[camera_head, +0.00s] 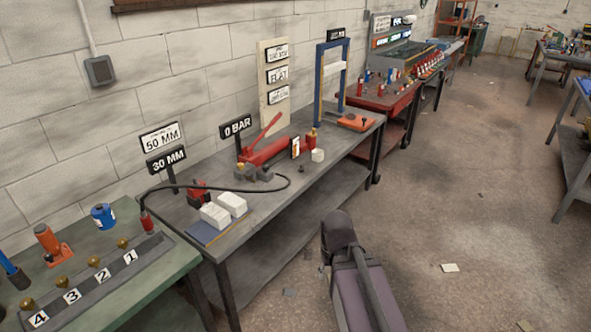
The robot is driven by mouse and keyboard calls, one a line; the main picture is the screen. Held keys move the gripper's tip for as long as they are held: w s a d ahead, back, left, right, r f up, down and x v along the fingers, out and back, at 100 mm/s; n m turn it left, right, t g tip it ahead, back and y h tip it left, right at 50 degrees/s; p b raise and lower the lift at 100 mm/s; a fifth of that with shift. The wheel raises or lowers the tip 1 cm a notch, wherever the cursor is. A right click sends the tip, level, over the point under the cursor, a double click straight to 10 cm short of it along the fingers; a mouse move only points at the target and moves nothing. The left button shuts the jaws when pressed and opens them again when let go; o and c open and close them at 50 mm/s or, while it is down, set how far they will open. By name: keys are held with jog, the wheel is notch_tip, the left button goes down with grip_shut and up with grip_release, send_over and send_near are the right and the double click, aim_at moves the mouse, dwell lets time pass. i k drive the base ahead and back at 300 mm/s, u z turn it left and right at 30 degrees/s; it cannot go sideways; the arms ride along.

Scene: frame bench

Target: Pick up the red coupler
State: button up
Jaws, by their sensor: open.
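A small red piece, which looks like the red coupler (147,222), is at the end of a black hose (284,181). It stands by the far end of the numbered dark strip (97,280), near the plate marked 1. I cannot tell whether it rests on the strip or is joined to it. The hose loops over the grey bench towards the red hand pump (268,150). Part of my arm shows at the lower middle, over the floor and apart from the benches. My gripper is not in view.
The green bench (178,265) holds an orange jack (50,242), a blue cylinder (103,215) and several brass fittings. The grey bench (330,160) carries white blocks (215,214), signs and a blue press frame (319,85). The floor (440,190) right of the benches is mostly clear.

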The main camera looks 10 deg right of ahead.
aim_at(147, 222)
jog(key=i, duration=0.85)
jog(key=z, duration=0.05)
